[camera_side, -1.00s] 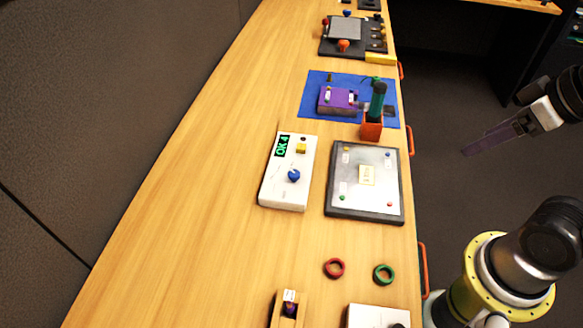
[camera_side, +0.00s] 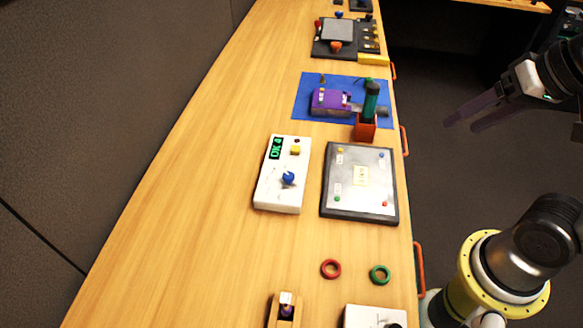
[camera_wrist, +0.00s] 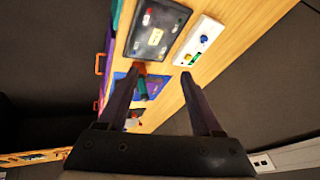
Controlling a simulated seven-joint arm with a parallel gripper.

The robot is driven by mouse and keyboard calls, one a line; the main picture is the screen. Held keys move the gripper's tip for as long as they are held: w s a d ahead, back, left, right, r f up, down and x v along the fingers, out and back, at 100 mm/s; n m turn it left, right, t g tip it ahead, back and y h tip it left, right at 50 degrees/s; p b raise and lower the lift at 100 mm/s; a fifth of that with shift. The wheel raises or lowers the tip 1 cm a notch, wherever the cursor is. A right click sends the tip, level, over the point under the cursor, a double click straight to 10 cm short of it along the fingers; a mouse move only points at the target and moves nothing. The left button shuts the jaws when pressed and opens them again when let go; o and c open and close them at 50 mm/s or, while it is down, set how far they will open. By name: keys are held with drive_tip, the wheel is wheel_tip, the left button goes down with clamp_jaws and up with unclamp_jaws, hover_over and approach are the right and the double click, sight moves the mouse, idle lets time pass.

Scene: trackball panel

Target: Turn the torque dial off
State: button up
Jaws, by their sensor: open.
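A white box (camera_side: 268,196) with a blue knob (camera_side: 288,177), a yellow button (camera_side: 295,150) and a green-lit display (camera_side: 276,147) lies on the bench. The box also shows in the wrist view (camera_wrist: 189,59). I cannot read a label that marks the torque dial; the blue knob is one dial in sight. A second white box (camera_side: 362,316) with a dark knob is cut off by the bottom edge. My gripper (camera_side: 462,127) is open and empty, off the bench's right side and far from both boxes. Its two fingers show apart in the wrist view (camera_wrist: 163,72).
A dark-framed panel (camera_side: 327,211) lies right of the white box. Behind it stand an orange holder (camera_side: 365,128) with a green-handled tool (camera_side: 371,100) and a purple device (camera_side: 328,101) on a blue mat (camera_side: 307,103). Red (camera_side: 330,269) and green (camera_side: 380,275) rings lie nearer.

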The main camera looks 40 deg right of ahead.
drive_tip(key=w+a+r+m+g+y, duration=0.1)
drive_tip(key=w+a+r+m+y, duration=0.15)
drive_tip(key=w+m, duration=0.45)
drive_tip(key=m+g+y, duration=0.1)
drive_tip(key=m+g, duration=0.4)
drive_tip(key=m, duration=0.2)
hover_over(289, 175)
drive_tip(key=d, duration=0.6)
wheel_tip(289, 175, down, 14)
drive_tip(key=x, duration=1.3)
drive_tip(key=shift+s+a+f, duration=0.15)
drive_tip(key=shift+a+f, duration=0.05)
clamp_jaws()
